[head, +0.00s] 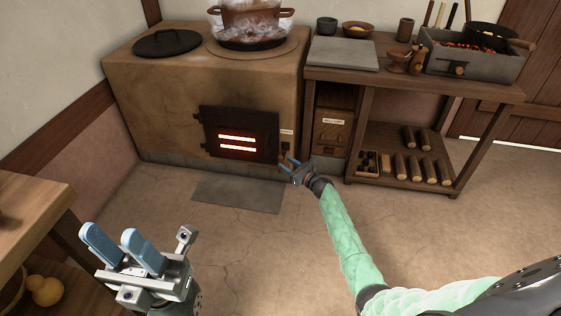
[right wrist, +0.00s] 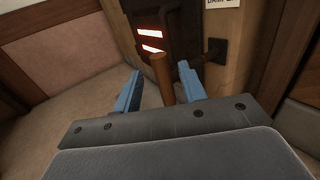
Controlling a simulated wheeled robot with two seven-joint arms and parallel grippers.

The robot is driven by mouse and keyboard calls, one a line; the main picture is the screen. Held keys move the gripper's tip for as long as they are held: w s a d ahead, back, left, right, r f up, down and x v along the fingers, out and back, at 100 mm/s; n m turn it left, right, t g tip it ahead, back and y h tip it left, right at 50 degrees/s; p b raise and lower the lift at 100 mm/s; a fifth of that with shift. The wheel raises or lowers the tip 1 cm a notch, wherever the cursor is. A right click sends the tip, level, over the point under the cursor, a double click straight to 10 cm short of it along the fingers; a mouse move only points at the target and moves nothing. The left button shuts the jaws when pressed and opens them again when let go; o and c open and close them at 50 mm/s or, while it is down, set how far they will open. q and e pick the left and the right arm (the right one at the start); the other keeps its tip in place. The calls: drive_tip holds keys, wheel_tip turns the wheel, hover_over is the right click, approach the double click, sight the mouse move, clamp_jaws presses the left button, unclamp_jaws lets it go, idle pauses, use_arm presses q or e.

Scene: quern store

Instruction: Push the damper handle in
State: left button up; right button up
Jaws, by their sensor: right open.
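The stove (head: 180,95) stands at the back left in the head view, with a glowing fire door (head: 238,133). To the right of the door is a small white label (head: 286,131), partly in the right wrist view too (right wrist: 222,3). A dark bracket (right wrist: 215,50) sits under it. The damper handle, a brown wooden rod (right wrist: 162,80), shows between the fingers of my right gripper (right wrist: 159,72). That gripper is open, one finger on each side; I cannot tell whether either touches. In the head view it (head: 290,167) is low at the stove's right front. My left gripper (head: 109,234) is open and empty.
A workbench (head: 420,85) stands right of the stove, with a brazier (head: 475,65) on top and several logs (head: 420,168) on its lower shelf. A dark floor plate (head: 238,193) lies before the stove. A wooden table (head: 35,215) is at the left. The middle floor is clear.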

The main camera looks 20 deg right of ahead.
sight(281, 159)
drive_tip(key=shift+b+x, duration=0.5)
drive_tip(key=shift+x, duration=1.85)
clamp_jaws()
